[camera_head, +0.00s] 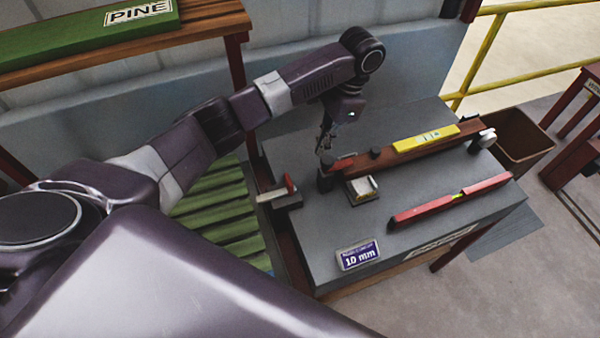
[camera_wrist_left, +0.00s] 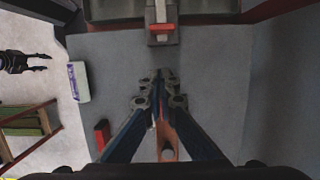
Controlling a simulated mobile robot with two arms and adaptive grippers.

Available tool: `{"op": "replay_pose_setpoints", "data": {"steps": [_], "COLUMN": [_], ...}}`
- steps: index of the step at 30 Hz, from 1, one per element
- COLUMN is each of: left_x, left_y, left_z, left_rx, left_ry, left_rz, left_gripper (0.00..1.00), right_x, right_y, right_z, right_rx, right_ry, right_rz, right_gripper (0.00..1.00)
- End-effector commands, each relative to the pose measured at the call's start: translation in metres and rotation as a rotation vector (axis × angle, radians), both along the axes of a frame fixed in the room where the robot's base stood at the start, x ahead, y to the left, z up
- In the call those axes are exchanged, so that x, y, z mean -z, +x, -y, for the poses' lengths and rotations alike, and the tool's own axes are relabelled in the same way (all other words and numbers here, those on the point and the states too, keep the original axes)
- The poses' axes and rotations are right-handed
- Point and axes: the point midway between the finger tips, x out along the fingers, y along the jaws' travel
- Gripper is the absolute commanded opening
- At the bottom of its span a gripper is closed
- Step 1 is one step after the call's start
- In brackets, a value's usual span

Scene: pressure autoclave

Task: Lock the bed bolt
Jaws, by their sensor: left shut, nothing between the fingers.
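The bed bolt, a grey piece with a red handle (camera_head: 289,184), sits at the left edge of the grey bench (camera_head: 310,265). In the left wrist view its red handle (camera_wrist_left: 162,28) lies crosswise at the top centre. My left gripper (camera_head: 323,150) points down over the bench, to the right of the bolt and apart from it. Its fingertips (camera_wrist_left: 160,76) are together with nothing between them, below the handle in the wrist view. My right gripper (camera_wrist_left: 40,62) shows small at the left of that view, with its two fingers apart.
A wooden beam (camera_head: 385,160) with a yellow level (camera_head: 426,138) lies near the left gripper. A red level (camera_head: 450,202) and a blue-and-white "10 mm" sign (camera_head: 358,255) are on the bench.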

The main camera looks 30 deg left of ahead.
Motion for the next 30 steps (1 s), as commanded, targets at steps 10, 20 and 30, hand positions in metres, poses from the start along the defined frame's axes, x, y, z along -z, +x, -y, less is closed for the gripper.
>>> {"op": "replay_pose_setpoints", "data": {"steps": [10,20,30], "left_x": [0.006,0.022,0.088], "left_y": [0.000,-0.003,-0.017], "left_z": [0.000,-0.003,-0.015], "left_rx": [-0.001,-0.002,-0.003], "left_ry": [0.001,0.002,0.003], "left_rz": [0.001,-0.003,-0.004], "left_gripper": [0.00,0.00,0.00], "right_x": [0.007,0.004,-0.016], "right_y": [-0.013,-0.012,-0.006], "right_z": [0.002,0.007,0.007], "right_rx": [0.000,-0.002,-0.002], "right_ry": [-0.003,-0.009,-0.008], "right_rz": [-0.019,-0.017,-0.007], "right_gripper": [0.40,0.40,0.40]}}
